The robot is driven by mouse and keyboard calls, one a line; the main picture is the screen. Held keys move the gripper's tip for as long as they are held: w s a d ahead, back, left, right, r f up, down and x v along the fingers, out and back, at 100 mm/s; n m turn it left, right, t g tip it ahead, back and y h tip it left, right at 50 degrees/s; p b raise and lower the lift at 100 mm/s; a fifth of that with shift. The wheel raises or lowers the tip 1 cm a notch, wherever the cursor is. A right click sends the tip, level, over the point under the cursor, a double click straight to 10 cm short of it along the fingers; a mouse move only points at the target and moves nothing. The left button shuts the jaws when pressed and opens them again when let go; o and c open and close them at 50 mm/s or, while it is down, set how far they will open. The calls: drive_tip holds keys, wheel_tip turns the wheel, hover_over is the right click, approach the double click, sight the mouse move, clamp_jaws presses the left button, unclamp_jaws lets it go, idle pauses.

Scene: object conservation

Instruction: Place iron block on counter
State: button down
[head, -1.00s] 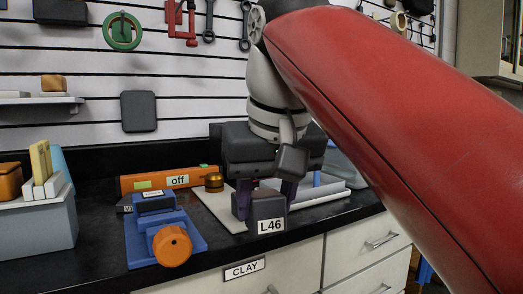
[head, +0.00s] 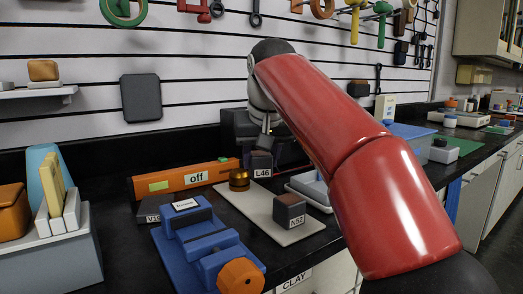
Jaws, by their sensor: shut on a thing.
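Whether this block touches the counter (head: 130,262) is not clear. A second block, dark with a brownish top and labelled N52 (head: 290,212), sits on the pale board (head: 258,212), apart from the gripper. No label reads iron, so I cannot tell which block is the iron one.
A brass weight (head: 239,180) stands at the board's back left corner. An orange device reading "off" (head: 185,180) lies behind a blue vise (head: 208,245). A grey bin (head: 50,258) is at left. A pale tray (head: 312,190) is right of the board.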

sight(262, 178)
wheel_tip(262, 178, down, 5)
drive_tip(key=shift+r+b, duration=0.2)
drive_tip(key=shift+b, duration=0.7)
drive_tip(key=shift+f+b, duration=0.5)
drive_tip(key=shift+b, duration=0.1)
drive_tip(key=shift+f, duration=0.3)
drive_tip(key=c, duration=1.1)
unclamp_jaws()
drive_tip(key=shift+r, duration=0.1)
drive_tip(key=o, duration=0.4)
